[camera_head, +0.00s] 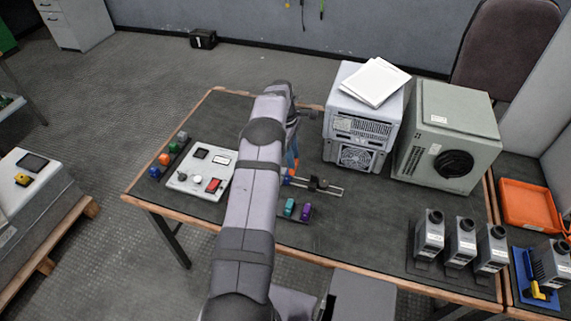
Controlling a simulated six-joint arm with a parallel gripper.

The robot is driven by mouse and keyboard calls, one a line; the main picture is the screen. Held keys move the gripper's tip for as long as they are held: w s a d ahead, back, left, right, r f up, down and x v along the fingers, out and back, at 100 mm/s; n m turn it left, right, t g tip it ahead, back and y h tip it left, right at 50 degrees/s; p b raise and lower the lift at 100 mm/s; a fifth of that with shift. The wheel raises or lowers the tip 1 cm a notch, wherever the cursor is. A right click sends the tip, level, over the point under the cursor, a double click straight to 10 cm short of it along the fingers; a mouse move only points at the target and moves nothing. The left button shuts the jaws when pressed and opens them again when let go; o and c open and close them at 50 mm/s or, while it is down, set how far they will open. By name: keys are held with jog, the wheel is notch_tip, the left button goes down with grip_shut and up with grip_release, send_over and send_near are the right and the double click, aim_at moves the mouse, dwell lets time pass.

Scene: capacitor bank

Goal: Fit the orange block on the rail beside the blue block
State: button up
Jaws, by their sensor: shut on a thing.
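My arm crosses the middle of the camera_head view, and its end reaches over the table. My gripper (292,150) is partly hidden behind the arm, low over the rail's left end. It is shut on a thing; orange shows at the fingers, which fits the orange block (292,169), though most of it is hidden. The metal rail (331,189) lies on the table, with a dark block (318,184) on it. A small blue patch, possibly the blue block (286,180), shows at the rail's left end beside the orange. I cannot tell whether the orange block touches the rail.
Teal (290,207) and purple (305,211) blocks stand in front of the rail. A white control panel (203,172) and several small coloured pieces (165,159) lie left. Two large boxes (447,138) stand behind right. Several grey devices (460,242) stand front right.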

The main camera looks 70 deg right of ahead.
jog(key=shift+s+d, duration=0.25)
jog(key=shift+d, duration=0.05)
jog(key=shift+f+b, duration=1.8)
jog(key=shift+f, duration=0.8)
jog(key=shift+f+b, duration=1)
jog(key=shift+f, duration=0.1)
dwell(0.8)
jog(key=o, duration=1.1)
jog(key=shift+c, duration=0.2)
jog(key=shift+r+p, duration=2.55)
jog(key=shift+r, duration=1.5)
